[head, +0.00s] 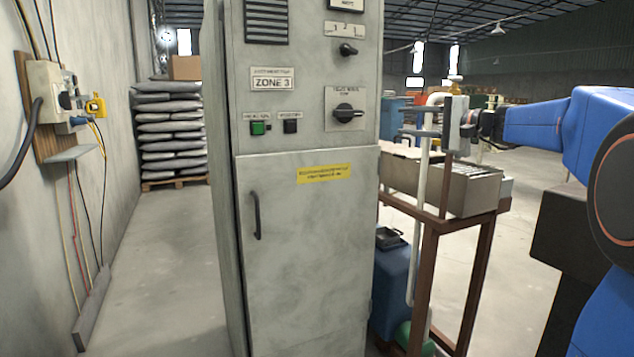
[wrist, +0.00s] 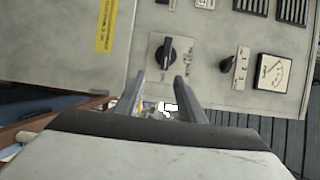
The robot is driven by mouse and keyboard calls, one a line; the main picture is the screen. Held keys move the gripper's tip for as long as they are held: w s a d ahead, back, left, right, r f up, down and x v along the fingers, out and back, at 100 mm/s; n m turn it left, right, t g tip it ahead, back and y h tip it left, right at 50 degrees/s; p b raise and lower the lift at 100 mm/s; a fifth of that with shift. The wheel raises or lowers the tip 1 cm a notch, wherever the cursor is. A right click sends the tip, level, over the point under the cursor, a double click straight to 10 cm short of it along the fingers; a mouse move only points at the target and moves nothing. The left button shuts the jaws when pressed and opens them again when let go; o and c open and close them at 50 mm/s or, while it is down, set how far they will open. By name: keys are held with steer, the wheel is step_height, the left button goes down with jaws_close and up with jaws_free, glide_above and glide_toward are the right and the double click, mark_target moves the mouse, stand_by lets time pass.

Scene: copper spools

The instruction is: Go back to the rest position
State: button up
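My gripper (head: 406,121) is held out in the air to the right of the grey cabinet (head: 305,260) in the head view, at about the height of its rotary switches. In the wrist view its two fingers (wrist: 160,79) stand apart with nothing between them, so it is open and empty. A black rotary switch (head: 348,113) sits on a pale plate on the cabinet front. It also shows in the wrist view (wrist: 171,50), just beyond the fingertips and apart from them. My blue arm comes in from the right.
A smaller switch (head: 348,49) and a green button (head: 258,128) are on the cabinet. Right of the cabinet stand a brown frame (head: 483,262), a pale pipe (head: 420,215) and a blue container (head: 390,285). Stacked sacks (head: 168,125) stand back left.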

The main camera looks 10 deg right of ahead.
steer(key=s+a+f+n+g+h, duration=0.25)
steer(key=s+a+f, duration=0.35)
steer(key=s+f, duration=0.45)
steer(key=s+a+f+n+g+h, duration=0.2)
steer(key=s+a+f+g, duration=0.2)
steer(key=s+a+f, duration=0.5)
steer(key=s+d+f+n+g+h, duration=0.1)
steer(key=s+d+f+n+h, duration=0.1)
steer(key=s+f, duration=0.9)
steer(key=s+d+f+n+g+h, duration=0.1)
steer(key=s+d+f+n+h, duration=0.2)
steer(key=s+f, duration=0.7)
steer(key=s+d+h, duration=0.2)
steer(key=s+d, duration=0.1)
steer(key=shift+s+d+f, duration=0.15)
steer(key=shift+d+f, duration=0.2)
steer(key=shift+c, duration=0.6)
